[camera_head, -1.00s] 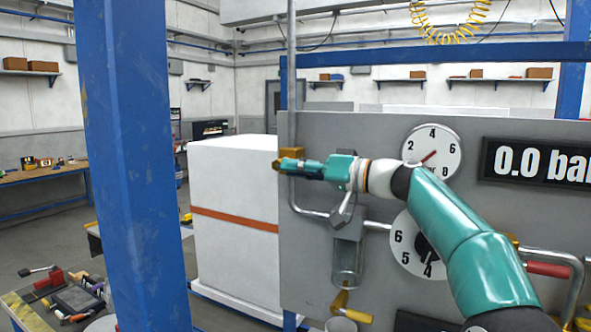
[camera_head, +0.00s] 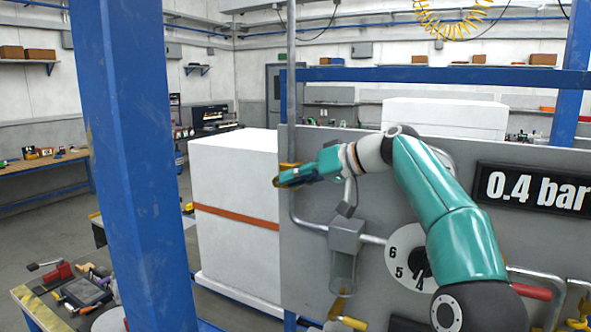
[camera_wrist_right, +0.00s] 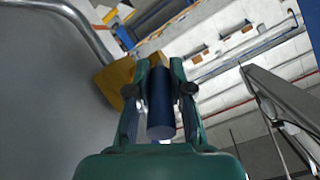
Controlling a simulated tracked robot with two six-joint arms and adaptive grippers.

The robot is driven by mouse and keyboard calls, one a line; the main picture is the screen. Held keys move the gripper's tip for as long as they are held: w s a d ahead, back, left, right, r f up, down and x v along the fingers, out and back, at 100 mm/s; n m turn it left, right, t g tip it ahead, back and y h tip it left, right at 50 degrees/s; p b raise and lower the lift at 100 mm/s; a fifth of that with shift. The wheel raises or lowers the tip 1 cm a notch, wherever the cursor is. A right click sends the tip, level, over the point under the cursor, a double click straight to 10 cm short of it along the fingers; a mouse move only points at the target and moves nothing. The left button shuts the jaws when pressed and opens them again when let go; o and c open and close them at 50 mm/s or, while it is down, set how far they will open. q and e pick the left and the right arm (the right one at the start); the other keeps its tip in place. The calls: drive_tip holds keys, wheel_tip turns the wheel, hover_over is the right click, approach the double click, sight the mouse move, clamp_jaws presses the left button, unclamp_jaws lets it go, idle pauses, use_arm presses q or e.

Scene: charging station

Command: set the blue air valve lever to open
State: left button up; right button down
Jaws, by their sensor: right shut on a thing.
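My right gripper (camera_head: 293,178) reaches across the grey panel to the vertical pipe at its left edge. In the right wrist view its two fingers (camera_wrist_right: 160,88) are shut on the dark blue lever (camera_wrist_right: 160,100), whose round end faces the camera. The yellow-brass valve body (camera_wrist_right: 116,82) sits just beyond the fingertips, to the left. In the head view the gripper mostly hides the lever, and a bit of brass shows at the pipe. The digital display (camera_head: 536,190) reads 0.4 bar. My left gripper is not in view.
The grey panel (camera_head: 310,262) carries a filter unit (camera_head: 345,240), a lower dial (camera_head: 405,258) and a red-handled pipe (camera_head: 531,291). My right arm covers most of the upper dial. A blue post (camera_head: 130,160) stands at left, and a white cabinet (camera_head: 235,250) behind the panel.

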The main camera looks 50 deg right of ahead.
drive_tip(key=shift+w+r+g+h, duration=0.1)
drive_tip(key=shift+r+g+h, duration=0.1)
drive_tip(key=shift+g+h, duration=0.15)
drive_tip(key=c, duration=1)
unclamp_jaws()
drive_tip(key=shift+c, duration=0.2)
drive_tip(key=v, duration=0.7)
